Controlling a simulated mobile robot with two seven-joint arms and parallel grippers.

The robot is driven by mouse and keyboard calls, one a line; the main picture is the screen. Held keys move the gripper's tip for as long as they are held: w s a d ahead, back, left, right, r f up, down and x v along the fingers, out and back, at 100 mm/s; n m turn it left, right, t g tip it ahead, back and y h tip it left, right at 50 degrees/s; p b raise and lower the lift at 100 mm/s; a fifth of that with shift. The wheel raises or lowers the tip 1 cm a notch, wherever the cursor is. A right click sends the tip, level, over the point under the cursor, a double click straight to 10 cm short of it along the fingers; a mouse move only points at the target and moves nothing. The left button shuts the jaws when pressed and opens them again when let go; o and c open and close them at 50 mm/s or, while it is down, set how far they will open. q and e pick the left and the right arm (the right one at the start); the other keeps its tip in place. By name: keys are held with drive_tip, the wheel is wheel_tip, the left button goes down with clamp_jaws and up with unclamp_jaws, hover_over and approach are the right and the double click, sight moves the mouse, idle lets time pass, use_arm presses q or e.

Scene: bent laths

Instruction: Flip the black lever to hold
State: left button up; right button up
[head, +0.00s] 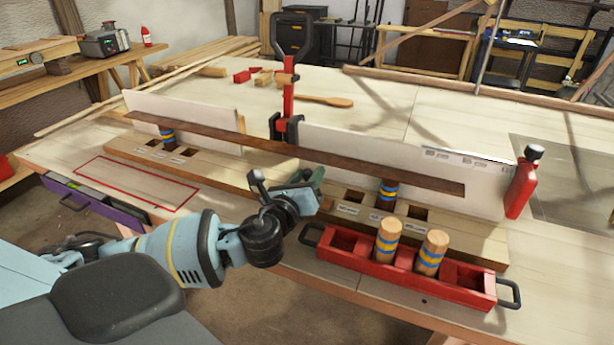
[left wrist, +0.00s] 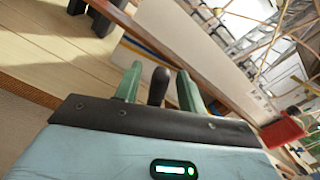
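A black, rounded knob (left wrist: 158,86), which looks like the end of a lever, stands between the green fingers of my left gripper (left wrist: 160,88) in the left wrist view. A gap shows on each side of it. In the head view my left gripper (head: 312,180) is at the front of the wooden base, and the knob cannot be made out there. A red upright with a black loop handle (head: 292,38) stands behind it, at the break between the white fence boards. Whether the knob belongs to it, I cannot tell. My right gripper is out of view.
A long brown lath (head: 290,148) runs in front of the white boards (head: 340,148). A red tray (head: 345,243) with two striped pegs lies right of my left gripper.

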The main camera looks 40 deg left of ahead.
use_arm(q)
drive_tip(key=shift+w, duration=0.1)
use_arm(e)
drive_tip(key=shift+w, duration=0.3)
use_arm(q)
drive_tip(key=c, duration=0.9)
clamp_jaws()
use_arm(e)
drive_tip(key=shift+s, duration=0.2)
